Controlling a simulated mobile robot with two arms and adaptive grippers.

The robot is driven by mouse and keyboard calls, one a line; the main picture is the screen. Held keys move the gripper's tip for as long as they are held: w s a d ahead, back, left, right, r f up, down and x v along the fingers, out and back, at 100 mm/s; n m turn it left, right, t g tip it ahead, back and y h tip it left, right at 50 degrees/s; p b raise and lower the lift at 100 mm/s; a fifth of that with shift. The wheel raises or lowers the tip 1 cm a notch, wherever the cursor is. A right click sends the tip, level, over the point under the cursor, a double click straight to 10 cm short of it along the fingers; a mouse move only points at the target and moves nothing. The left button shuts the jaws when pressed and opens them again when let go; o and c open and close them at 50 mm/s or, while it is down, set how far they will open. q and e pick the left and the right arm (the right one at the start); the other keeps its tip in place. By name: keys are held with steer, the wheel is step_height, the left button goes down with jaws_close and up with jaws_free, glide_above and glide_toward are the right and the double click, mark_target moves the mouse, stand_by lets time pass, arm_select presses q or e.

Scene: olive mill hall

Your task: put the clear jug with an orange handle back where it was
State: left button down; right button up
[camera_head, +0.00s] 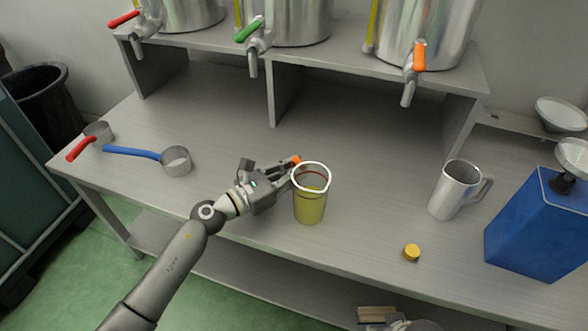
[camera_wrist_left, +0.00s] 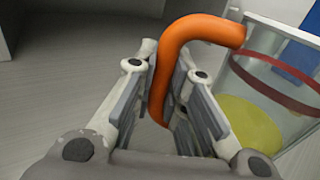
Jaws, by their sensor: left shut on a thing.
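The clear jug (camera_head: 311,205) has a white rim, a red ring below it and yellow-green oil inside. It is upright over the front middle of the metal bench. I cannot tell whether its base touches the bench top. My left gripper (camera_head: 288,172) is at the jug's left side, shut on its orange handle (camera_wrist_left: 190,38). In the left wrist view, the handle runs down between the fingers (camera_wrist_left: 165,110), and the jug's wall and red ring (camera_wrist_left: 278,82) show at the right. The fingers hide most of the handle in the head view.
A metal mug (camera_head: 454,190), a yellow cap (camera_head: 411,252) and a blue can (camera_head: 535,232) stand to the right. A blue-handled ladle (camera_head: 176,160) and a red-handled one (camera_head: 98,132) lie left. Steel tanks with coloured taps stand on the raised shelf (camera_head: 340,55) behind. The bench between is clear.

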arm_select(q)
steer(key=c, duration=1.5)
jaws_free()
arm_select(e)
steer(key=shift+r, duration=0.25)
arm_select(q)
steer(key=shift+r, duration=0.15)
arm_select(e)
steer(key=shift+s, duration=0.1)
arm_select(q)
steer(key=v, duration=0.2)
steer(key=shift+s+a, duration=0.2)
steer(key=shift+a, duration=0.05)
steer(key=v, duration=0.8)
steer(key=shift+s+a, duration=0.1)
steer(key=shift+s, duration=0.05)
steer(key=shift+s+a+b, duration=0.3)
steer(key=shift+s+a, duration=0.05)
steer(key=shift+a, duration=0.1)
arm_select(e)
steer(key=shift+v, duration=0.9)
